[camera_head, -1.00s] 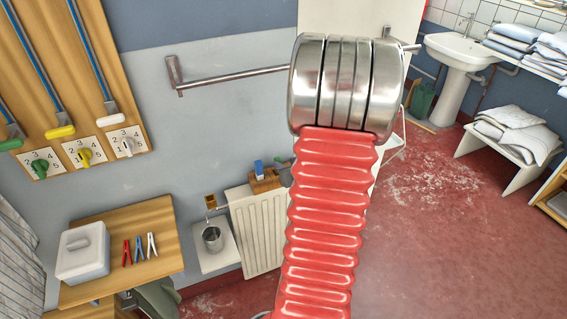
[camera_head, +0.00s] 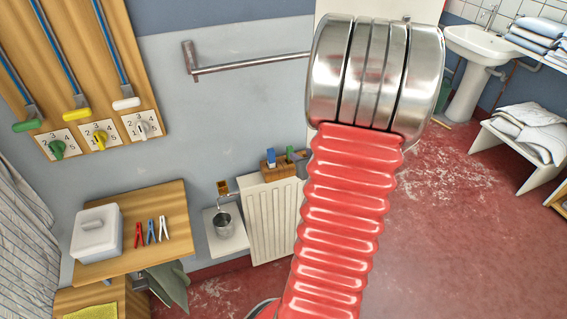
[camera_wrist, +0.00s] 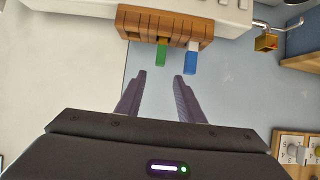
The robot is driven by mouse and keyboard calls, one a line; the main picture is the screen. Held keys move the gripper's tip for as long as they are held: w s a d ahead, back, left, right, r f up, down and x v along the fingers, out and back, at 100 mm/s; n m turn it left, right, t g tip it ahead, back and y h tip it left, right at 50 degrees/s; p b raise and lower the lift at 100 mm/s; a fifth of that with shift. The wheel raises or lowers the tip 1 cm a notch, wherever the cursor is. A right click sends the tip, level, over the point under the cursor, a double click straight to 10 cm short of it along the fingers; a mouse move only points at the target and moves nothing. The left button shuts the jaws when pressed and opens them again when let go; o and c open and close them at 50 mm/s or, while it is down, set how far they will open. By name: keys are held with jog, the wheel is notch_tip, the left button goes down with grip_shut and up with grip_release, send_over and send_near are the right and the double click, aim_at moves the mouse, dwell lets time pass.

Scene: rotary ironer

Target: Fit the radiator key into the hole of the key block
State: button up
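A wooden block (camera_head: 268,168) sits on top of the white radiator and also shows at the top of the wrist view (camera_wrist: 135,22). A blue piece (camera_head: 271,157) and a green piece (camera_head: 289,154) stand up from it. In the wrist view the green piece (camera_wrist: 161,54) and the blue piece with a white part (camera_wrist: 190,62) are side by side. My arm hides the gripper in the head view.
The radiator (camera_head: 270,220) stands against the wall. A small brass-coloured cube (camera_head: 223,187) is on its pipe, above a metal cup (camera_head: 222,223). A wooden table (camera_head: 160,210) with a white box and clothespins is at left. A rail (camera_head: 250,66) crosses the wall.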

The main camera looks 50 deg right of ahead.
jog(key=w+a+r+n+g, duration=0.1)
jog(key=w+a+r, duration=0.2)
jog(key=a+r, duration=0.45)
jog(key=w+a+r+n+g, duration=0.1)
jog(key=w+a+r, duration=0.3)
jog(key=a, duration=0.6)
jog(key=s+a+r+n+g+y, duration=0.1)
jog(key=s+a, duration=0.3)
jog(key=a, duration=0.5)
jog(key=s+a+r+n+g+y, duration=0.1)
jog(key=s+a+r+y, duration=0.1)
jog(key=a, duration=0.6)
jog(key=s+a+r+n+y, duration=0.1)
jog(key=s+a+n+y, duration=0.1)
jog(key=s+a, duration=0.3)
jog(key=a+y, duration=0.1)
jog(key=a, duration=0.3)
jog(key=shift+s+a+r+g, duration=0.15)
jog(key=shift+s+a+g, duration=0.15)
jog(key=shift+s+g, duration=0.1)
